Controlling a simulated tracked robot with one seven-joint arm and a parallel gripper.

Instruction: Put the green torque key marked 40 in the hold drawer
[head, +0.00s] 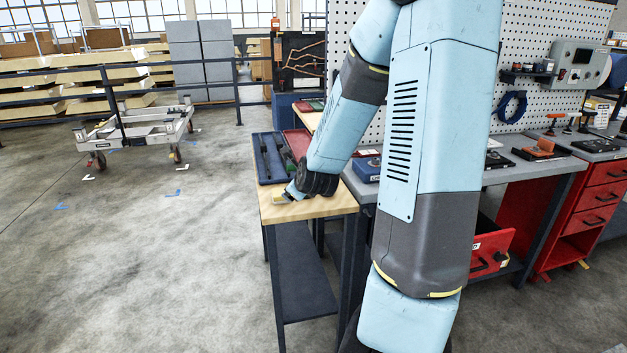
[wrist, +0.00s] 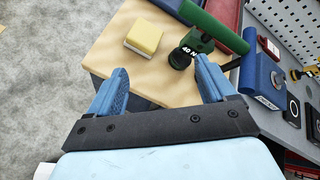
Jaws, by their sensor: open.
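In the wrist view a dark green key head (wrist: 193,47) reads "40 N". It lies by the wooden top's far right part, beside a longer green bar (wrist: 212,24); I cannot tell if they are one piece. My gripper (wrist: 164,76) is open, its two blue fingers apart with nothing between them. The right finger is just below the key head; I cannot tell if they touch. In the head view my gripper (head: 290,194) is low over the small table's near end. A red drawer (head: 491,254) stands open under the bench; its label is unreadable.
A yellow and white block (wrist: 144,38) lies on the wooden top (head: 318,207), left of the key. A blue tray (head: 262,172) with dark and green tools lies farther back. My arm hides part of the bench. Open floor is at left.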

